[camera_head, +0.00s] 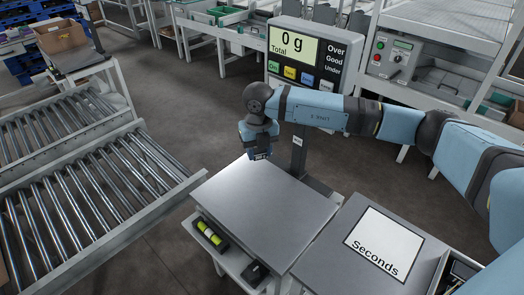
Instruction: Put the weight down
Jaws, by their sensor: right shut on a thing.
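My right gripper (260,154) hangs from the arm that comes in from the right. It points down above the back left part of the grey scale platform (265,215). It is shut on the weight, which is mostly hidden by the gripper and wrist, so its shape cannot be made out. I cannot tell how large the gap to the platform is. The scale display (293,46) behind reads 0 g Total. My left gripper is not in view.
A grey table with a white "Seconds" label (383,243) stands to the right of the scale. A yellow-green item (209,233) and a black item (255,273) lie on the ledge below the platform's front edge. Roller conveyors (90,190) are at the left. The platform top looks bare.

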